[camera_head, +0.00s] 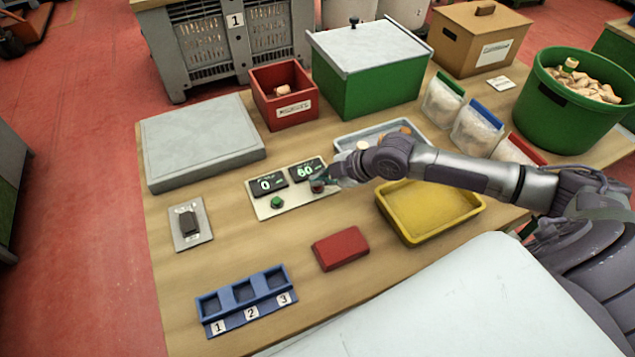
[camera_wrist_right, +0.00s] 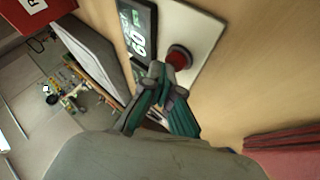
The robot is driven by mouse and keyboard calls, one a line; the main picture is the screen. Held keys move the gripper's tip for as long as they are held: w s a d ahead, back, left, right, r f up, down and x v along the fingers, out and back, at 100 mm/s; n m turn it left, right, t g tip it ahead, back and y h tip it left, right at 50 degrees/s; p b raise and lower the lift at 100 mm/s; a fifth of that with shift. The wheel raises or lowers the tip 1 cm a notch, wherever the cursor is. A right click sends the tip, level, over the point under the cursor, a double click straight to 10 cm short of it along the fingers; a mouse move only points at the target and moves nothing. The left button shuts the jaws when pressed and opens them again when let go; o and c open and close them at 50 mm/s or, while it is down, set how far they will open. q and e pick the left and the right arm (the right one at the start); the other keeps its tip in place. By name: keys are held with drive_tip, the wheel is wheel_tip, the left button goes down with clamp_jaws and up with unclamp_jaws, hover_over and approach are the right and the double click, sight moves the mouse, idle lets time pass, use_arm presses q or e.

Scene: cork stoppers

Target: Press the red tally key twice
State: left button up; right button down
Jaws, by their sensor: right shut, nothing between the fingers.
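The tally panel (camera_head: 262,207) is a pale plate on the table with two dark displays. The left display (camera_head: 269,185) reads 0 and the right display (camera_head: 305,170) reads 60. A green key (camera_head: 277,202) sits below the left display. The red tally key (camera_wrist_right: 179,57) shows clearly in the right wrist view, beside the display reading 60; in the head view it is partly covered by my gripper. My right gripper (camera_wrist_right: 165,78) is shut and empty, its tips close to the red key; I cannot tell whether they touch it. My left gripper is not in view.
A yellow tray (camera_head: 428,212) lies under my right arm. A red block (camera_head: 340,248), a blue numbered holder (camera_head: 247,297) and a switch plate (camera_head: 190,224) are nearby. A red box (camera_head: 283,95) and a green box (camera_head: 366,75) stand behind.

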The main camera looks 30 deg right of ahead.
sight(320, 187)
drive_tip(key=shift+r+p, duration=0.5)
drive_tip(key=shift+r, duration=0.15)
drive_tip(key=shift+r, duration=0.1)
wheel_tip(320, 187, up, 5)
drive_tip(key=p, duration=0.4)
drive_tip(key=shift+p, duration=0.35)
idle(0.3)
